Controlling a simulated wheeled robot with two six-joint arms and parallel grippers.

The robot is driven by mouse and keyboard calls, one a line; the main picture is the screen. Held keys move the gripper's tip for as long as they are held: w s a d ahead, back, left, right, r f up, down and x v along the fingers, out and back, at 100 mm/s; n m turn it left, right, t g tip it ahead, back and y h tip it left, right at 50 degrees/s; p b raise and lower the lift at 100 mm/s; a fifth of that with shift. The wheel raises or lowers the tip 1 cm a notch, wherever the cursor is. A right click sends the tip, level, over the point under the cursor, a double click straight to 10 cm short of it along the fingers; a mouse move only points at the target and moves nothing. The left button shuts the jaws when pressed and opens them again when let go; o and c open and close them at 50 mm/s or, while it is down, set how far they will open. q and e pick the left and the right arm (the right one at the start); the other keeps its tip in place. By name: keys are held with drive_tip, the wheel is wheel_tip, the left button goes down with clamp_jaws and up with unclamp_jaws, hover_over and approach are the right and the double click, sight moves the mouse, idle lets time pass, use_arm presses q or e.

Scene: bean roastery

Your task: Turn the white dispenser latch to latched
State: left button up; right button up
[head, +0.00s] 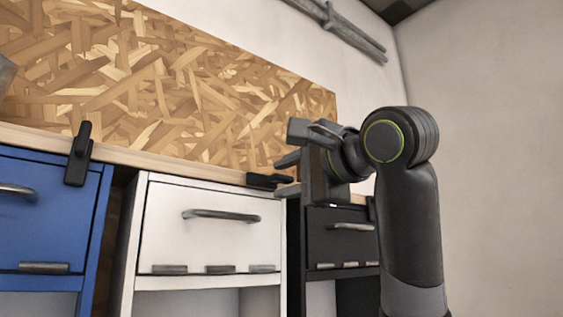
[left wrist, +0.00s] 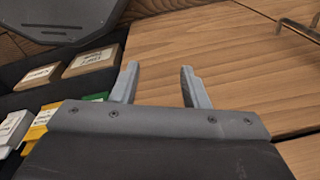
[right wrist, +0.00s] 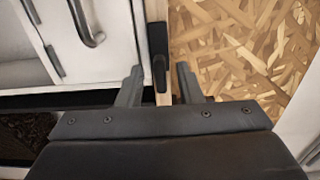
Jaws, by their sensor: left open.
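The white dispenser (head: 208,225) is in the middle of the head view, its front flap closed. Its black latch (head: 262,180) lies sideways along the wooden ledge above the flap's right end. In the right wrist view the latch (right wrist: 159,55) runs along the ledge, ahead of and between the fingers, with a gap on each side. My right gripper (head: 284,175) is open at the latch and partly covers its right end; its fingers also show in the right wrist view (right wrist: 159,84). My left gripper (left wrist: 160,82) is open and empty over a wooden surface.
A blue dispenser (head: 45,225) with an upright black latch (head: 78,155) stands left. A black dispenser (head: 340,240) stands right, partly behind my right arm. A chipboard panel (head: 170,85) rises behind the ledge. Small labelled boxes (left wrist: 95,60) lie beside my left gripper.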

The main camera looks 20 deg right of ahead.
use_arm(q)
drive_tip(key=shift+r, duration=0.55)
use_arm(e)
drive_tip(key=shift+x, duration=0.8)
clamp_jaws()
use_arm(q)
drive_tip(key=shift+w, duration=0.1)
